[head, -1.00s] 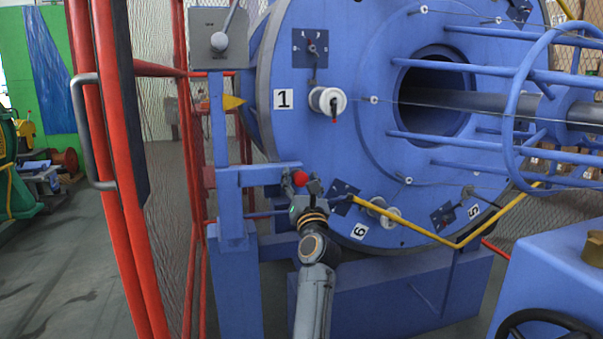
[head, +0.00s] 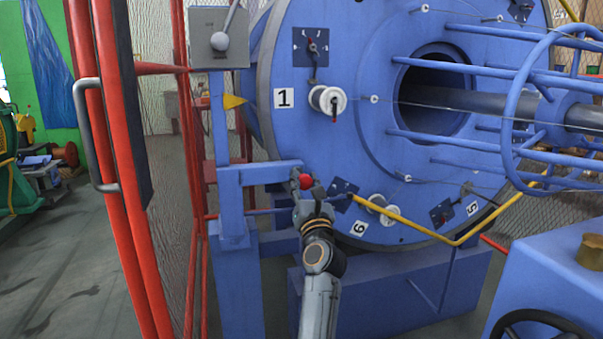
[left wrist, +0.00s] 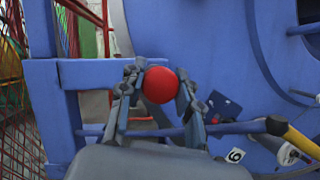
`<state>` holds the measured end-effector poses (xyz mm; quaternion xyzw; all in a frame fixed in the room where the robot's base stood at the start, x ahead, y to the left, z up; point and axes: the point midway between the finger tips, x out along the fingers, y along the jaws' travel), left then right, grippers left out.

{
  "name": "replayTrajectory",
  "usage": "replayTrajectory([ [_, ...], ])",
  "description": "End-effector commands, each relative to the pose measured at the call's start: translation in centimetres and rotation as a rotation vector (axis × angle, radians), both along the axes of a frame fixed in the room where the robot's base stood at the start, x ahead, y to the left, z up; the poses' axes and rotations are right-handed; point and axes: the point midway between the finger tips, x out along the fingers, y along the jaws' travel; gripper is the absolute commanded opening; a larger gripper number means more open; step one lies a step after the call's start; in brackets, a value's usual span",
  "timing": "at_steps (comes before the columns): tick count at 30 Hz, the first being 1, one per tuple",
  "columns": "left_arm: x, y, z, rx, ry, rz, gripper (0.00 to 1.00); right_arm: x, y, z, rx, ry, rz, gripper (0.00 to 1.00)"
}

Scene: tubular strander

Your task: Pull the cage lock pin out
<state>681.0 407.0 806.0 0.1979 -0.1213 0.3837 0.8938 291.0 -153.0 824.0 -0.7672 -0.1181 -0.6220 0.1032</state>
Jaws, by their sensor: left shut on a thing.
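The cage lock pin shows as a red ball knob (head: 306,181) at the right end of the blue bracket arm (head: 262,174), beside the lower left of the big blue cage disc (head: 345,130). My left gripper (head: 305,187) is shut on the knob, its arm rising from below. In the left wrist view the red knob (left wrist: 160,86) sits between the two fingers of my left gripper (left wrist: 157,88). The pin's shaft is hidden behind the knob and fingers, so I cannot tell how deep it sits. My right gripper is not in view.
A yellow bar (head: 440,238) and a blue rod (head: 270,211) run close to the gripper. A red mesh guard door (head: 125,170) stands on the left. A grey lever box (head: 218,40) tops the blue post. A blue housing (head: 560,270) fills the lower right.

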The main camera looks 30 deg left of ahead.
Motion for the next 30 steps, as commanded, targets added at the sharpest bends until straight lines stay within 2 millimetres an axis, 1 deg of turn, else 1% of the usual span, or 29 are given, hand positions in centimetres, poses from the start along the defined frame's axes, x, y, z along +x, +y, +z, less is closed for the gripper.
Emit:
replayTrajectory([
  [2,-0.3,-0.3,0.1,-0.001,-0.001,0.0,0.0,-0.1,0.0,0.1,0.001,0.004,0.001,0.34],
  [8,-0.3,-0.4,0.0,-0.001,-0.001,-0.001,0.0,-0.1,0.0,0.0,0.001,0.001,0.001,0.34],
  [9,-0.3,-0.4,0.0,-0.001,-0.001,-0.001,0.35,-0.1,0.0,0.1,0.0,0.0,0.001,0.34],
  [11,-0.3,-0.4,0.0,-0.001,-0.001,-0.001,0.47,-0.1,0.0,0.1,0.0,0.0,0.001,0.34],
  [12,-0.3,-0.4,0.0,-0.001,-0.001,-0.001,0.55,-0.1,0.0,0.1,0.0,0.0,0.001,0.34],
  [13,-0.3,-0.4,0.0,-0.001,-0.002,-0.001,0.57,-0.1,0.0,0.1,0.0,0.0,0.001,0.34],
  [23,-0.3,-0.3,0.3,0.0,-0.003,0.001,0.57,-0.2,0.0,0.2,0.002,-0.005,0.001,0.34],
  [26,-0.3,-0.3,1.2,-0.002,-0.006,0.0,0.57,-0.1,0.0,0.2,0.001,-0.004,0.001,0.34],
  [29,-0.3,-0.3,2.9,-0.003,-0.008,0.0,0.57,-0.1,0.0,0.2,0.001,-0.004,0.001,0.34],
  [30,-0.3,-0.3,3.8,-0.001,-0.01,0.001,0.57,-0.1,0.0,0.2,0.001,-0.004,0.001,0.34],
])
